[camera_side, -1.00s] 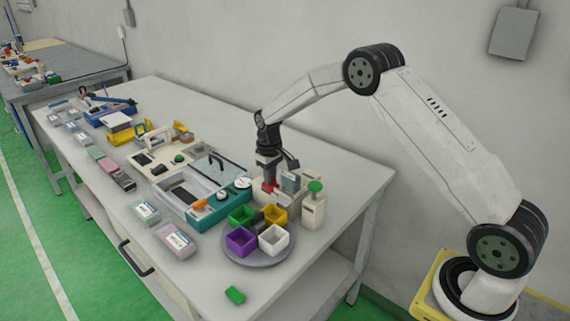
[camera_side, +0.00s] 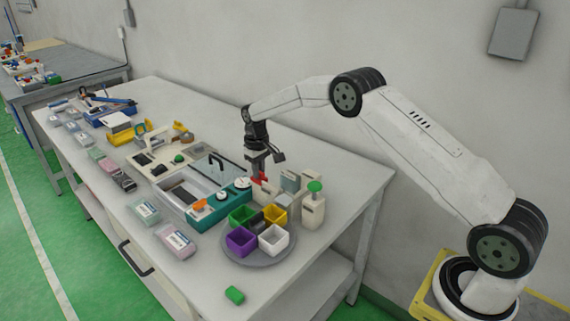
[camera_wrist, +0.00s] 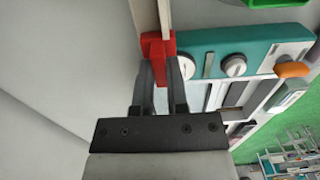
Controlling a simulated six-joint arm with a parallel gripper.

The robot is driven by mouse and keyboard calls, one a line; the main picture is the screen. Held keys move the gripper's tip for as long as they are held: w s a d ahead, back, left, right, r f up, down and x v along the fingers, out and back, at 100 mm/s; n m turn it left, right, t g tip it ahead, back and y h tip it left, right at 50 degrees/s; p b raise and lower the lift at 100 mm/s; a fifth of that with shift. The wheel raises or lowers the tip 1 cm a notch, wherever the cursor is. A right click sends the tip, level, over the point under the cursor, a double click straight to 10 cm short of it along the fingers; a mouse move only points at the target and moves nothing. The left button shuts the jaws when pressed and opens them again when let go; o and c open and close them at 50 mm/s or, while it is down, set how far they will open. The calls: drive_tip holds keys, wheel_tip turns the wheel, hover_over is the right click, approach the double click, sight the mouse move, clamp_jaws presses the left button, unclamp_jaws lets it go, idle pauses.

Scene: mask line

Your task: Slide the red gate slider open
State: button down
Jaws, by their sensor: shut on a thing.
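The red gate slider (camera_wrist: 156,46) is between the fingertips of my gripper (camera_wrist: 160,68) in the wrist view. My gripper is shut on it. In the side view the slider (camera_side: 260,177) shows as a small red piece under my gripper (camera_side: 257,170). It sits at the left end of the beige gate unit (camera_side: 264,189), close to the teal-fronted machine. The fingers hide part of the slider.
The teal machine with white dials (camera_side: 222,197) stands just left of the gate. A round grey tray (camera_side: 232,256) bears purple, green, yellow and white bins. A beige dispenser with a green knob (camera_side: 313,208) stands right of the gate.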

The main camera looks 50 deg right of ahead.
drive_tip(key=shift+w+r, duration=0.15)
drive_tip(key=shift+w, duration=0.1)
drive_tip(key=c, duration=0.9)
unclamp_jaws()
drive_tip(key=shift+o, duration=1.3)
drive_tip(key=shift+r, duration=3.85)
drive_tip(key=shift+s+a, duration=0.1)
drive_tip(key=shift+s, duration=0.05)
